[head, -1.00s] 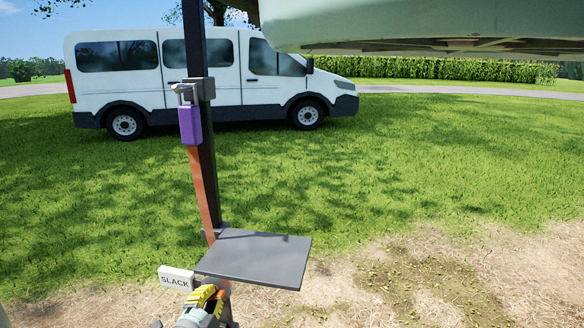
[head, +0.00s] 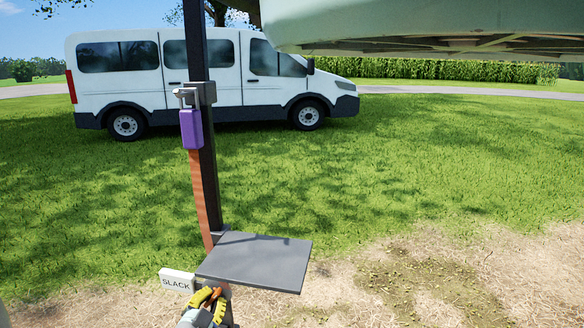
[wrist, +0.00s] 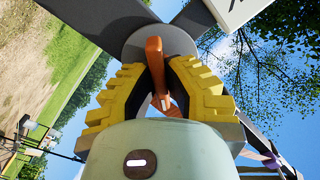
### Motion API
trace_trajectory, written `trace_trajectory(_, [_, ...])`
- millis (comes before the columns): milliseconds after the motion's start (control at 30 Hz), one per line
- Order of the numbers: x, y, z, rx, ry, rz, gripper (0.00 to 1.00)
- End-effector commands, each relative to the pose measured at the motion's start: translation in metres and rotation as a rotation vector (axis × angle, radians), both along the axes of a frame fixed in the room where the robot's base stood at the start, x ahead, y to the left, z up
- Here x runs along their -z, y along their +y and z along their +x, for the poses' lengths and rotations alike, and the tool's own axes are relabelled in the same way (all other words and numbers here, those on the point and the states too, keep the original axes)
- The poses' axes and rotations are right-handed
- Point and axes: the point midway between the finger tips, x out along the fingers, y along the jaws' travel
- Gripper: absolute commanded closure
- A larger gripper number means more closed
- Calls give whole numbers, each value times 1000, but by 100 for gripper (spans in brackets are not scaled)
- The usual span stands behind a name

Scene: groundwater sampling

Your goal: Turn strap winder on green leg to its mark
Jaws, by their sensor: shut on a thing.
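The winder's orange handle (wrist: 155,70) stands on a round grey hub (wrist: 160,42) in the wrist view. My gripper (wrist: 158,92) has its yellow fingers closed around this handle. In the head view my gripper (head: 208,300) is at the bottom, below the grey plate, with a bit of orange between its fingers. An orange strap (head: 200,195) runs down a dark leg (head: 209,180) from a purple block (head: 191,129) and bows slightly. A white sign reading SLACK (head: 177,280) is left of the plate. No winder mark is readable.
A flat grey plate (head: 258,262) juts from the leg just above and right of my gripper. A large pale green body (head: 420,22) overhangs at the upper right. A white van (head: 230,85) stands behind on grass. The ground at right is clear.

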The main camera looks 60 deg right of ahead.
Motion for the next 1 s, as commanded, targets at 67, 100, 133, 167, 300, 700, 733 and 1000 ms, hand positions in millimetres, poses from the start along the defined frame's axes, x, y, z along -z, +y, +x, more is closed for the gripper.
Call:
trace_trajectory(67, [0, 1, 2, -3, 20, -9, 100])
trace_trajectory(100, [0, 1, 2, -4, 41, -19, 100])
trace_trajectory(133, [0, 1, 2, -4, 61, -27, 100])
trace_trajectory(167, [1, 1, 2, -4, 87, -37, 100])
trace_trajectory(300, [2, 1, 2, -4, 202, -82, 100])
trace_trajectory(700, [3, 1, 2, -5, 542, -225, 100])
trace_trajectory(733, [3, 1, 2, -5, 560, -234, 100])
trace_trajectory(1000, [-1, 1, 2, -3, 601, -253, 100])
